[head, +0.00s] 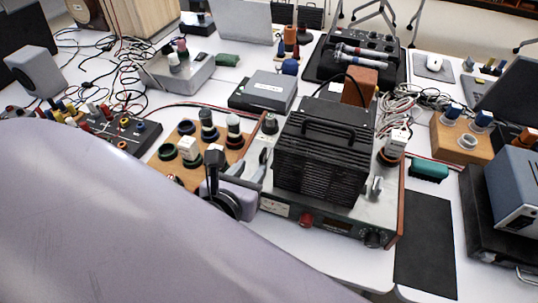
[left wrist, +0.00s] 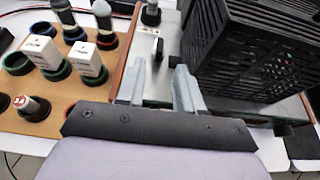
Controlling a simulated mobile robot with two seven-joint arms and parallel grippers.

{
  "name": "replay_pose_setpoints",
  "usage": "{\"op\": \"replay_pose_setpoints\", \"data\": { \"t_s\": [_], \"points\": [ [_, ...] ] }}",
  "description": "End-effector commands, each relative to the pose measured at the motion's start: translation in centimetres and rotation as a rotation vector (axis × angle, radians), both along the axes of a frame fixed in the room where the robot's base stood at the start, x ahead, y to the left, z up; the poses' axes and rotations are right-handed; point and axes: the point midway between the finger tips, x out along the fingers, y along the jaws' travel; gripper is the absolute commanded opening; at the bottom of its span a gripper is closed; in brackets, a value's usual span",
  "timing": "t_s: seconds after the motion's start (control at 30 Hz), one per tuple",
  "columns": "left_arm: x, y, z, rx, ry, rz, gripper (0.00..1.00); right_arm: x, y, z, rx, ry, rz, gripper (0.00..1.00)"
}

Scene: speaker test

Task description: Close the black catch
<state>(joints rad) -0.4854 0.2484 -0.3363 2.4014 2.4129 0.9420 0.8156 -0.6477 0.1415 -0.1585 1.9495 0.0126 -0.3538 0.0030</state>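The amplifier (head: 330,218) has a light metal deck and a black slotted cage (head: 322,150); the cage also shows in the left wrist view (left wrist: 255,50). A small black upright piece (left wrist: 159,48), which looks like the black catch, stands on the deck left of the cage. I cannot tell whether it is open or closed. My left gripper (head: 256,166) is at the amplifier's left side. In the left wrist view its two grey fingers (left wrist: 159,66) are apart and empty, with the black piece beyond and between their tips. My right gripper is not in view.
A wooden board with round holders and tubes (head: 185,152) stands left of the amplifier. A silver lever (head: 375,188) and a boxed tube (head: 395,143) are on its right side. A black mat (head: 425,240) lies further right. Grey boxes (head: 268,92) and cables crowd the back.

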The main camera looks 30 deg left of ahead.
Motion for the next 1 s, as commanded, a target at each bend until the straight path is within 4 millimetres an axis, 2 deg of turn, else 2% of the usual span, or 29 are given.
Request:
{"op": "replay_pose_setpoints", "data": {
  "t_s": [0.17, 0.53, 0.7, 0.97, 1.0],
  "points": [
    [1.3, 0.3, -0.6, -0.005, 0.002, 0.001, 0.36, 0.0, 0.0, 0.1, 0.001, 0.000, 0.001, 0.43],
    [5.6, 1.3, -2.4, -0.003, 0.001, 0.000, 0.36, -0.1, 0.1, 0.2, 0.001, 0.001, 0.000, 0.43],
    [6.3, 1.5, -2.7, -0.003, 0.002, 0.000, 0.36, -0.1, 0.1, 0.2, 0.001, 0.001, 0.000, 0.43],
    [6.3, 1.5, -2.8, -0.003, 0.002, 0.000, 0.36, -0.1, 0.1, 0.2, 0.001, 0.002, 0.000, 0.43],
    [6.3, 1.5, -2.8, -0.003, 0.002, 0.000, 0.23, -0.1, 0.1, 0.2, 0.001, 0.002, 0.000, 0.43]
  ]
}}
